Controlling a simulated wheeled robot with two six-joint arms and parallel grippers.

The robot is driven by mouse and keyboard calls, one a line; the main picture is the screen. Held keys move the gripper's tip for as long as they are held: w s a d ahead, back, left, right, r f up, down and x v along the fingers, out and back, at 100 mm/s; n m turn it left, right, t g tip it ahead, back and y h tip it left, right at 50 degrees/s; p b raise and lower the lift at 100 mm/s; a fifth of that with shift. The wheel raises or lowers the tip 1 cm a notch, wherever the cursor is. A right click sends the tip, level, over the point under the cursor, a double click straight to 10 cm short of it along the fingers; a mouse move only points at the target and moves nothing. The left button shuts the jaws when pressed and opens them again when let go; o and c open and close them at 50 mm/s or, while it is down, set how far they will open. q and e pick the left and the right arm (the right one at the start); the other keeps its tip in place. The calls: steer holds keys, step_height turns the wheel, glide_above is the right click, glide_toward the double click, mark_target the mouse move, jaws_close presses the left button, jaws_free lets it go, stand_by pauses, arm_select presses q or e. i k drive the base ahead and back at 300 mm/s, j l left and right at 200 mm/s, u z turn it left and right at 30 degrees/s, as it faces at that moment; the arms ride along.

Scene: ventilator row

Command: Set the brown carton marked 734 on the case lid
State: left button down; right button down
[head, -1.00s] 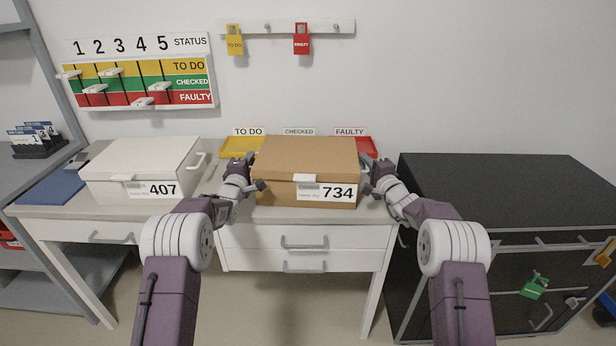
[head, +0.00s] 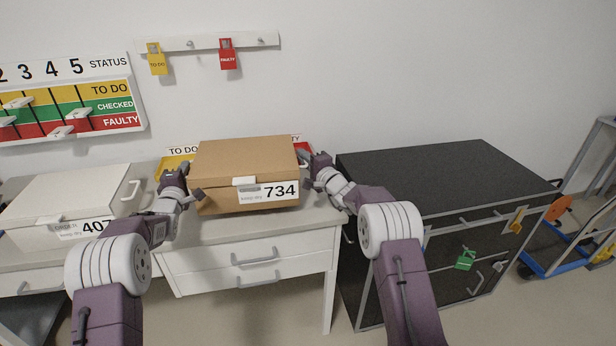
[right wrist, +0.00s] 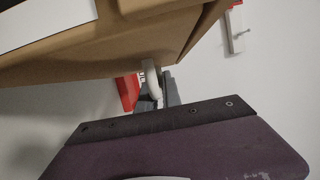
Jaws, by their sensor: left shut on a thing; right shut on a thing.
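The brown carton (head: 235,165) marked 734 is in the middle of the head view, over the white bench. My left gripper (head: 190,180) is shut on its left side and my right gripper (head: 305,168) on its right side. The carton looks roughly level and a little above the bench top; its underside is hidden. In the right wrist view the carton (right wrist: 130,45) fills the top, with a grey finger beside it. The black case's dark lid (head: 440,175) is to the right of the carton, flat and bare.
A white carton (head: 70,205) marked 407 stands on the bench at left. Yellow (head: 170,172) and red (head: 304,150) trays are partly hidden behind the brown carton. Green (head: 465,258) and orange padlocks hang on the black case's front. A blue trolley (head: 560,255) stands at far right.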

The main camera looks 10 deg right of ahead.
mark_target(450, 176)
steer(key=l, duration=2)
steer(key=k+l+u, duration=0.1)
steer(key=l, duration=1.9)
